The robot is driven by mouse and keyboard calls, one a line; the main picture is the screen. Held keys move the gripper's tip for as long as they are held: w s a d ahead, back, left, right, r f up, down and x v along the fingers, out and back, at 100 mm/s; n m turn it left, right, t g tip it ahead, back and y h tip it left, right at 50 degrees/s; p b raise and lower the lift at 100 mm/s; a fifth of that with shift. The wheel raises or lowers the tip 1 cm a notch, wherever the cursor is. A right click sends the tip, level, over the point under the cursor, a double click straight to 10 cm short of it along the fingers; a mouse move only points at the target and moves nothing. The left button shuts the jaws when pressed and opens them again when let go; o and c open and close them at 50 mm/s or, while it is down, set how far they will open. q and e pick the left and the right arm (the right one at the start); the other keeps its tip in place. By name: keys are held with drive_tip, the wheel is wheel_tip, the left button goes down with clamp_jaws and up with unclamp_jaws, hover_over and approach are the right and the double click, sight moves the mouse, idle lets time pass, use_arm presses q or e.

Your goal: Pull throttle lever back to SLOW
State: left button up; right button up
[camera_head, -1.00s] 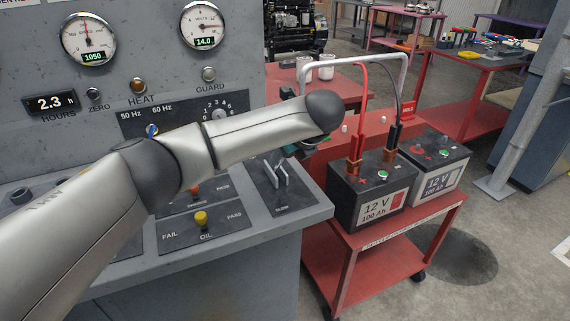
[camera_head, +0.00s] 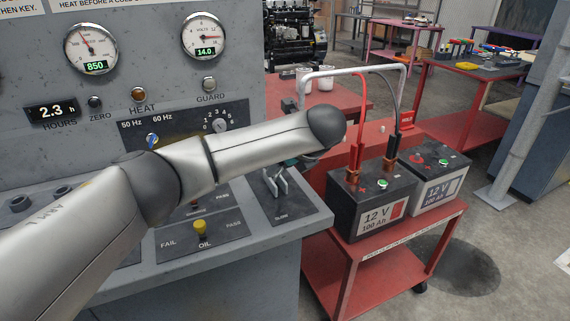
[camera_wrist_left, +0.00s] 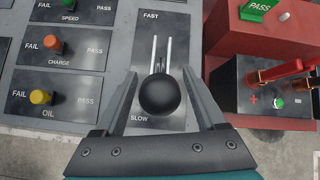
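The throttle lever has a round black knob (camera_wrist_left: 160,94), seen from above in the left wrist view. Two pale rails rise beyond the knob, and its shaft is mostly hidden under it. The throttle plate (camera_wrist_left: 144,60) reads FAST at the far end and SLOW at the near end; the knob is in the nearer part, above SLOW. My left gripper (camera_wrist_left: 159,73) is open, one finger on each side of the knob with visible gaps. In the head view my arm hides most of this gripper, while the plate (camera_head: 298,206) shows below it. My right gripper is not in view.
The grey console carries an RPM gauge (camera_head: 90,48) reading 850 and a yellow OIL switch (camera_head: 201,228). To the right, a red cart (camera_head: 345,258) bears two batteries with upright cables and a grey pipe frame close to my arm.

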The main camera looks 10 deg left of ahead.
use_arm(q)
drive_tip(key=shift+r, duration=0.1)
drive_tip(key=p+v, duration=0.1)
drive_tip(key=v, duration=1.4)
drive_tip(key=shift+s, duration=0.15)
